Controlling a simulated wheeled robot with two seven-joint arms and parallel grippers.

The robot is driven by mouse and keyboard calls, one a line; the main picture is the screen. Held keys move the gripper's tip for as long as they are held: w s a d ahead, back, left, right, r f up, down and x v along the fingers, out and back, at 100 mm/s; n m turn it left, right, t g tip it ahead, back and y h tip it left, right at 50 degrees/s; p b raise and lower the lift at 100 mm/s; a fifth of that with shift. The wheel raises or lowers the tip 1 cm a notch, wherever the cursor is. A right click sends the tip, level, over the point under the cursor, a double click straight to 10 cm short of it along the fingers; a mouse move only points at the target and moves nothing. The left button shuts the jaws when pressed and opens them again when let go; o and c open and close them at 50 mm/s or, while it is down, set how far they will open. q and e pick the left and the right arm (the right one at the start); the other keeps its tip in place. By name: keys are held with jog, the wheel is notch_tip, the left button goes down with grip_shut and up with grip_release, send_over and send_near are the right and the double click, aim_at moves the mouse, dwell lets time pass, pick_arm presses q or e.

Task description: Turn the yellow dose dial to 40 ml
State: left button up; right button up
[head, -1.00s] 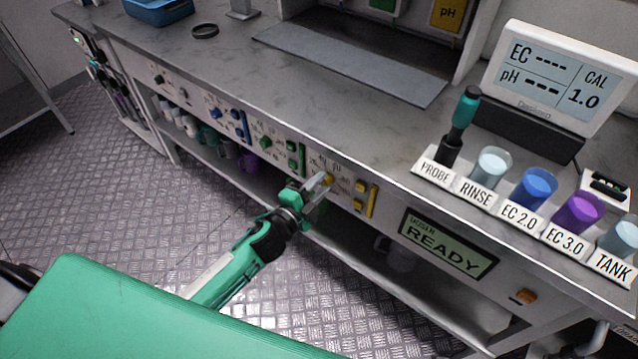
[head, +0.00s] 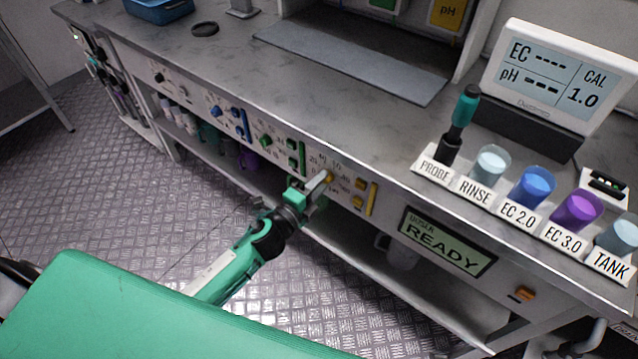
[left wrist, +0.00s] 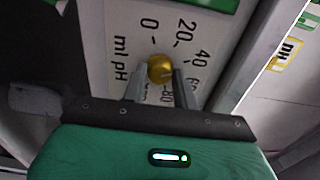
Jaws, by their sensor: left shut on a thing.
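The yellow dose dial (head: 328,178) is on the front panel of the bench, in the section with yellow buttons. In the left wrist view the round dial (left wrist: 160,68) sits between my two fingertips. My left gripper (head: 322,182) is shut on it, one finger on each side, as the left wrist view also shows (left wrist: 160,80). The printed scale (left wrist: 178,42) reads 0, 20, 40, 60 and 80 around the dial. The 60 and 80 are partly hidden by a finger. A faint mark shows on the dial, but I cannot tell which number it points to.
Yellow buttons (head: 361,184) and a yellow bar (head: 372,198) are just right of the dial. A doser display (head: 446,242) reads READY. Green (head: 265,141) and blue (head: 217,112) dials lie left. Labelled cups, including a blue one (head: 532,188), stand on the bench above.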

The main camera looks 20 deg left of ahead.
pick_arm(q)
jog(key=o, duration=1)
jog(key=shift+c, duration=0.2)
jog(key=b+v, duration=0.1)
jog(key=v, duration=1.2)
jog(key=shift+s+b, duration=0.3)
jog(key=shift+s, duration=0.1)
pick_arm(e)
jog(key=shift+w+r, duration=0.2)
jog(key=shift+r, duration=0.65)
jog(key=shift+w+r, duration=0.15)
jog(key=shift+r, duration=0.7)
pick_arm(q)
jog(key=shift+a, duration=0.15)
pick_arm(e)
jog(key=shift+a+f, duration=0.1)
